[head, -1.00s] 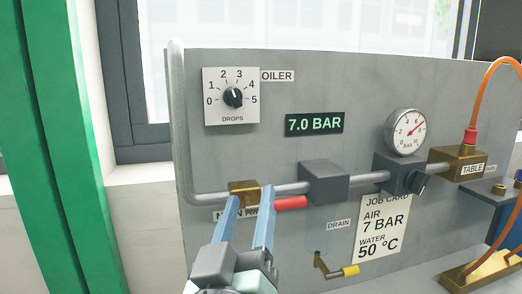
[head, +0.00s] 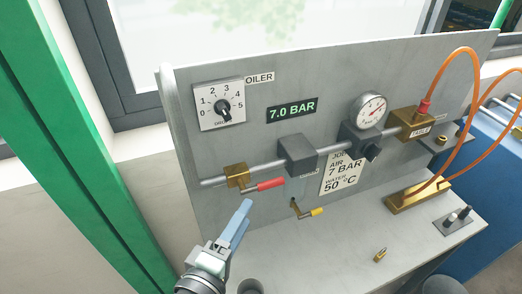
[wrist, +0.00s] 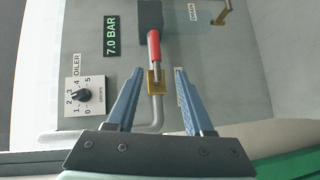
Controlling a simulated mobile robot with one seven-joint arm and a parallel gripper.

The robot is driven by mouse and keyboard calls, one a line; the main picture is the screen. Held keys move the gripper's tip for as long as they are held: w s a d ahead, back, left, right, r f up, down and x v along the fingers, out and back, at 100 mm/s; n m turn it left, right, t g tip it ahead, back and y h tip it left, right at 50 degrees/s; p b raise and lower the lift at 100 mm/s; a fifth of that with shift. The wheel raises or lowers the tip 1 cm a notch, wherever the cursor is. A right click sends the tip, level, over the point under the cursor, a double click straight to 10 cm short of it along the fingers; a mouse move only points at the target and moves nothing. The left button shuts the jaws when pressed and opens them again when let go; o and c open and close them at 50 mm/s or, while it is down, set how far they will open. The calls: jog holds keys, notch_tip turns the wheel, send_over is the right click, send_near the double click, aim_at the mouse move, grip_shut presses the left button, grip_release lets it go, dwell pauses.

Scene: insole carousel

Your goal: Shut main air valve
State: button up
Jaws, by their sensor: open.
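The main air valve has a brass body (head: 237,177) on the grey pipe, low on the left of the panel. Its red handle (head: 268,184) lies along the pipe and points right. My gripper (head: 244,208) is open and empty, below the valve and apart from it in the head view. In the wrist view, the brass body (wrist: 156,85) and red handle (wrist: 154,48) appear between the open fingertips (wrist: 159,72), farther off than the fingers. The pressure display (head: 292,111) reads 7.0 BAR.
A yellow-tipped drain lever (head: 316,212) sits low, right of the valve. An oiler dial (head: 221,105), a gauge (head: 371,107) and a job card (head: 341,177) are on the panel. An orange hose (head: 450,55) loops at right. The bench (head: 310,262) is mostly clear.

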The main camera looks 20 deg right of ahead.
aim_at(269, 187)
jog(key=shift+n+g+h, duration=0.4)
jog(key=shift+n, duration=0.5)
jog(key=p+x, duration=0.2)
jog(key=x, duration=0.1)
jog(key=p+x, duration=0.2)
jog(key=x, duration=0.2)
jog(key=p+x, duration=0.2)
jog(key=x, duration=0.2)
jog(key=shift+s+d+r, duration=0.35)
jog(key=shift+d+r, duration=0.05)
grip_shut()
dwell(0.4)
